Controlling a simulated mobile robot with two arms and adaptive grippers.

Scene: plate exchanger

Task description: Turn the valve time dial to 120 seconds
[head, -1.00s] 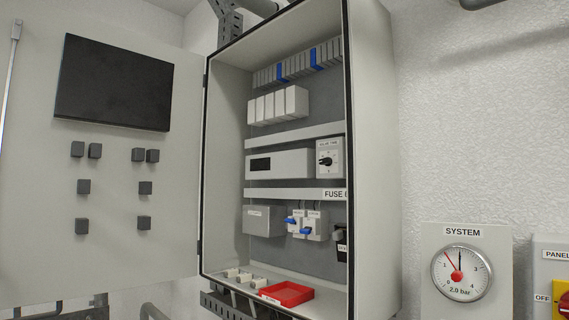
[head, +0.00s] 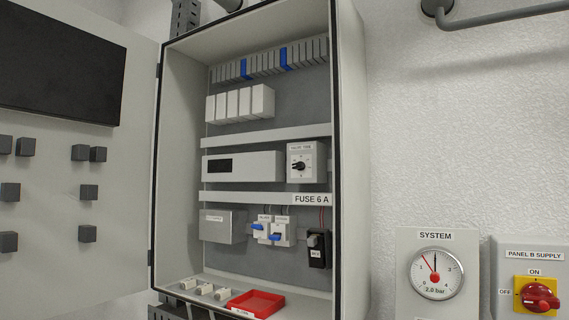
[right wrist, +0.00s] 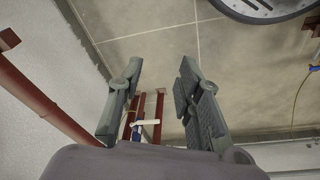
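The valve time dial (head: 299,166) is a small black knob on a white square module labelled "VALVE TIME". It sits at the right of the middle row inside the open cabinet (head: 349,150) in the head view. The scale marks around it are too small to read. My right gripper (right wrist: 158,95) shows in the right wrist view with its two fingers apart and nothing between them. Neither gripper shows in the head view, and the dial is not in the right wrist view. My left gripper is in no view.
The cabinet door (head: 75,180) stands open to the left. Below the dial are a "FUSE 6 A" strip (head: 265,197), blue-levered breakers (head: 272,231) and a red tray (head: 256,303). To the right are a pressure gauge (head: 436,273) and a red rotary switch (head: 540,297).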

